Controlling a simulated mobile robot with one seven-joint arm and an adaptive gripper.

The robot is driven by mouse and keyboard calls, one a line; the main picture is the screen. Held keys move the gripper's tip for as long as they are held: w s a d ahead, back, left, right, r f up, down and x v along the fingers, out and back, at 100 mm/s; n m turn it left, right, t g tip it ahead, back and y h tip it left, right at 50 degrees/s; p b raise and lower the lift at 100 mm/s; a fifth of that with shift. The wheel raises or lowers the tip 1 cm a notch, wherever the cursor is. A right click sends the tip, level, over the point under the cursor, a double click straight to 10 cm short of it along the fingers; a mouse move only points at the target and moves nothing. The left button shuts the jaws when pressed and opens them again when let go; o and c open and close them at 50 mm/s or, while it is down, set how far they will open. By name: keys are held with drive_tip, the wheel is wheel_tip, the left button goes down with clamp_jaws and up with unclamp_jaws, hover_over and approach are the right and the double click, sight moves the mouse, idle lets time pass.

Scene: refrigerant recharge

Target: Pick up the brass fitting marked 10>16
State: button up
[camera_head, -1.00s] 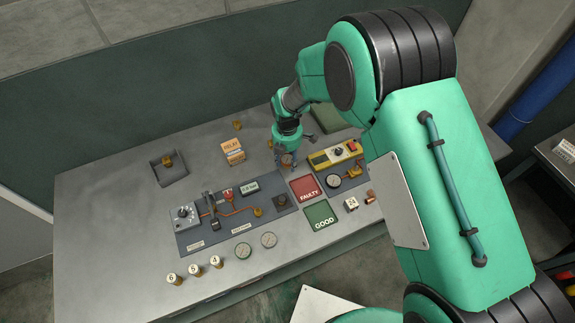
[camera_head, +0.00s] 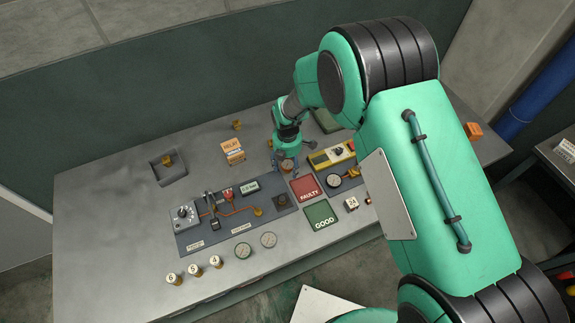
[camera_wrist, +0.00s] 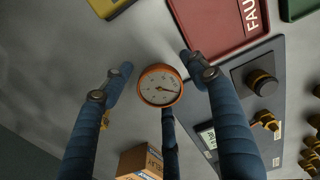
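My gripper (camera_head: 285,168) is low over the bench, left of the red FAULTY mat. In the wrist view its blue fingers (camera_wrist: 158,80) are spread on both sides of a round gauge with a copper-coloured rim (camera_wrist: 160,86); I see gaps between them. A small brass fitting (camera_head: 237,125) stands at the back of the bench; in the wrist view a brass piece (camera_wrist: 105,119) shows partly behind the left finger. Another brass fitting (camera_head: 168,160) sits in the grey tray (camera_head: 181,176) at left. No 10>16 marking is readable on any of them.
The RELAY box (camera_head: 232,151) stands left of my gripper. The dark panel (camera_head: 190,242) with hoses and valves is in front. The bench's left part is mostly clear.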

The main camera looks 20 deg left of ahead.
sight(288, 164)
drive_tip(key=shift+r, duration=0.15)
wheel_tip(288, 164, up, 12)
drive_tip(key=shift+p, duration=0.35)
idle(0.5)
idle(0.6)
drive_tip(key=shift+r, duration=0.1)
